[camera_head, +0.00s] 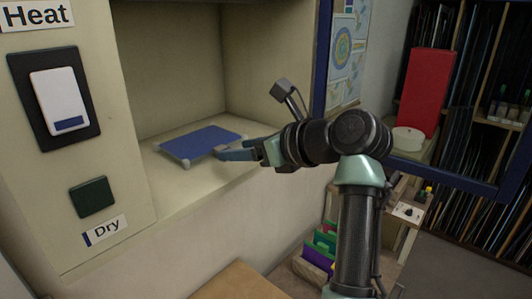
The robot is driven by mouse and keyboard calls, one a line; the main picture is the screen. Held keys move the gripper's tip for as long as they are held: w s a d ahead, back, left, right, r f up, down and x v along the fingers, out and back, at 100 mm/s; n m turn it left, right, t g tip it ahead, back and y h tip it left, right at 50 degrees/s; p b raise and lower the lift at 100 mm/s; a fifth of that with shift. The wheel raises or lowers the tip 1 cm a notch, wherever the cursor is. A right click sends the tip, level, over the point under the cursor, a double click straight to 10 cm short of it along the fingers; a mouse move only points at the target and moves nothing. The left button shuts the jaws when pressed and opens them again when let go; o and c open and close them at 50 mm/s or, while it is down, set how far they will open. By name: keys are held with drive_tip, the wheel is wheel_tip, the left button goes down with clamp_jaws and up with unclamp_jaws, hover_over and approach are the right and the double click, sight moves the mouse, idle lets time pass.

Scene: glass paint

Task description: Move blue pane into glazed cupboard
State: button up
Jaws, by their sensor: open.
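The blue pane (200,140) lies flat on the floor of the cream cupboard (187,191), near its front opening. Small pale supports or corners show at its front left and right edges. My gripper (222,153) is open at the pane's right front edge, with its fingers pointing left. Whether the fingers touch the pane or sit just clear of it, I cannot tell. A dark blue-framed door (440,177) stands swung open at the right, behind my arm.
The cupboard's left front has a white switch (60,100) under a "Heat" label, and a dark green button (92,196) above a "Dry" label. The cupboard's back is clear.

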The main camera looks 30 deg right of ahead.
drive_tip(key=b+v, duration=0.3)
drive_tip(key=v, duration=0.6)
drive_tip(key=shift+b, duration=0.35)
